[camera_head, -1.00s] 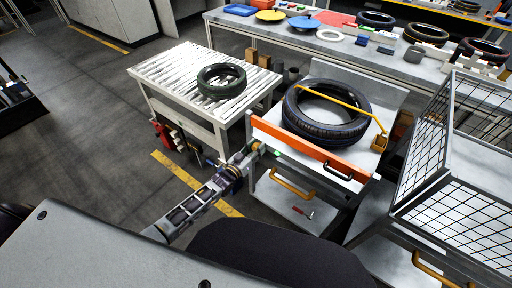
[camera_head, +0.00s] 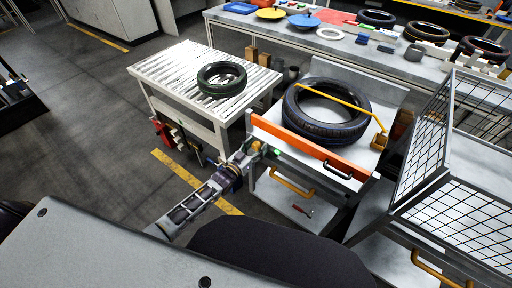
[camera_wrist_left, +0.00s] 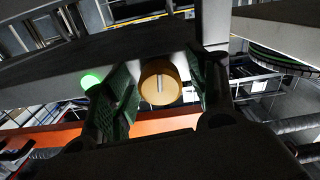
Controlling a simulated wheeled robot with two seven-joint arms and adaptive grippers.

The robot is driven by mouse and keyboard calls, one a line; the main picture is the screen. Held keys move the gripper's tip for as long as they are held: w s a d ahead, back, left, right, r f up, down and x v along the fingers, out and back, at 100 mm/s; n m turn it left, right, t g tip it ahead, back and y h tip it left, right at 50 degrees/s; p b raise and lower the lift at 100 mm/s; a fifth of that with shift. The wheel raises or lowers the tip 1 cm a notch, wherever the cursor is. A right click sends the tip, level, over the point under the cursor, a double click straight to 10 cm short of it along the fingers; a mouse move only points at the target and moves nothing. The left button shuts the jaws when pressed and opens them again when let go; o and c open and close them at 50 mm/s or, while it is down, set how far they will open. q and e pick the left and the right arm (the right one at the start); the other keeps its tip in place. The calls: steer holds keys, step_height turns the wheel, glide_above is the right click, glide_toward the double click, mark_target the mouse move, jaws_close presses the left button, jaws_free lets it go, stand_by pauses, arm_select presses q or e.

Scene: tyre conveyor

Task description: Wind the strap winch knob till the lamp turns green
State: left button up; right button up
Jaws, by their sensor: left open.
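The winch knob (camera_wrist_left: 160,88) is a round yellow-orange knob with a pale line on its face, at mid-picture in the left wrist view. The lamp (camera_wrist_left: 92,80) glows green to its left; it also shows as a green spot in the head view (camera_head: 277,153). My left gripper (camera_wrist_left: 165,95) is open, with one dark finger on each side of the knob; I cannot tell any contact. In the head view my left gripper (camera_head: 245,156) is at the left end of the orange bar (camera_head: 308,147). My right gripper is not in view.
A black tyre (camera_head: 327,135) lies on the cart behind the orange bar, with a yellow strap (camera_head: 335,97) across it. A roller table (camera_head: 165,70) with another tyre (camera_head: 221,92) stands to the left. A wire mesh cage (camera_head: 425,150) stands to the right.

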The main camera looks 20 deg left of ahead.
arm_select(q)
steer(key=v, duration=1.2)
stand_by(0.8)
stand_by(0.4)
